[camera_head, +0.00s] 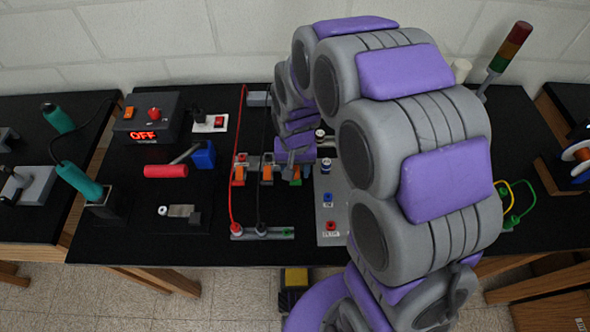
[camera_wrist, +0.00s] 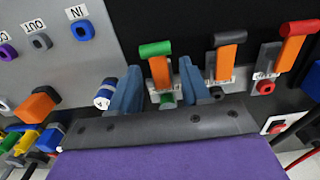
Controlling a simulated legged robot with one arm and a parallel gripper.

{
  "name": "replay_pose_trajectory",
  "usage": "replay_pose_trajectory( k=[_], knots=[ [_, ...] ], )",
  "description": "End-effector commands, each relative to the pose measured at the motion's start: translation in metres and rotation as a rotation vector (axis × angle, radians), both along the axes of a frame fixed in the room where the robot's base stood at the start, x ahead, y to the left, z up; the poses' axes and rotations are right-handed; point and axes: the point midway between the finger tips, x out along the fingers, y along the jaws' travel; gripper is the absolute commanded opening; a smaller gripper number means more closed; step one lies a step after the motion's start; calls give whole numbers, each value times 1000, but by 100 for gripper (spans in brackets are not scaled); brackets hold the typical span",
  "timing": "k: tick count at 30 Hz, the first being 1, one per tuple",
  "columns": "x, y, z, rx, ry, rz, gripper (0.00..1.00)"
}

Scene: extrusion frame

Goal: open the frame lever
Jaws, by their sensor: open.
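Three orange levers stand in a row on the extrusion frame. In the wrist view they have a green tip (camera_wrist: 159,70), a grey tip (camera_wrist: 227,60) and a red tip (camera_wrist: 294,52). In the head view the red-end lever (camera_head: 239,175) and the middle lever (camera_head: 267,173) show clearly. The green-end lever (camera_head: 296,176) is partly hidden by my wrist. My gripper (camera_wrist: 160,80) is open, with one blue-grey finger on each side of the green-tipped lever. I cannot tell whether either finger touches it.
Red and black cables rise from the frame base (camera_head: 276,233).

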Motion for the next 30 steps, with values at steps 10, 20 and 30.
replay_pose_trajectory(
  k=[10,20,30],
  knots=[
    [0,1,-5,-1,-1,0,47],
    [0,1,-5,-1,-1,0,18],
    [0,1,-5,0,-2,0,0]
  ],
)
